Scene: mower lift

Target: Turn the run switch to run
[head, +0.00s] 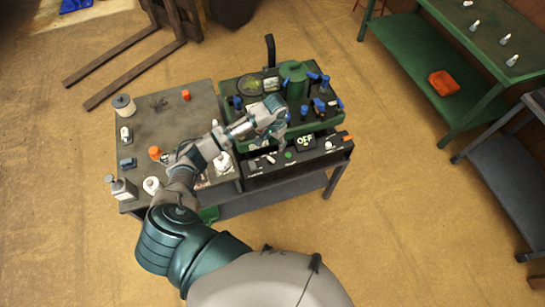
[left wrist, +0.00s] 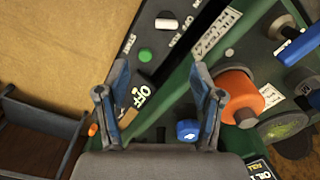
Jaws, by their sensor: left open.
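The control panel (head: 259,169) runs along the front of the right-hand bench. A white switch lever (left wrist: 166,25) lies near lettering that seems to read RUN in the left wrist view; it shows small in the head view (head: 271,159). Beside it is a green START button (left wrist: 145,55), also in the head view (head: 289,154). A display (head: 305,142) reads OFF. My left gripper (head: 279,137) hangs over the panel, open and empty. In the left wrist view its two fingers (left wrist: 160,85) stand apart, and the switch lies beyond them. My right gripper is out of view.
A green machine deck (head: 295,75) with blue-handled parts rises behind the panel. An orange cylinder (left wrist: 234,92) and a blue knob (left wrist: 187,130) lie close to the gripper. A grey table (head: 205,95) with small items stands left. Green shelving (head: 410,60) stands right.

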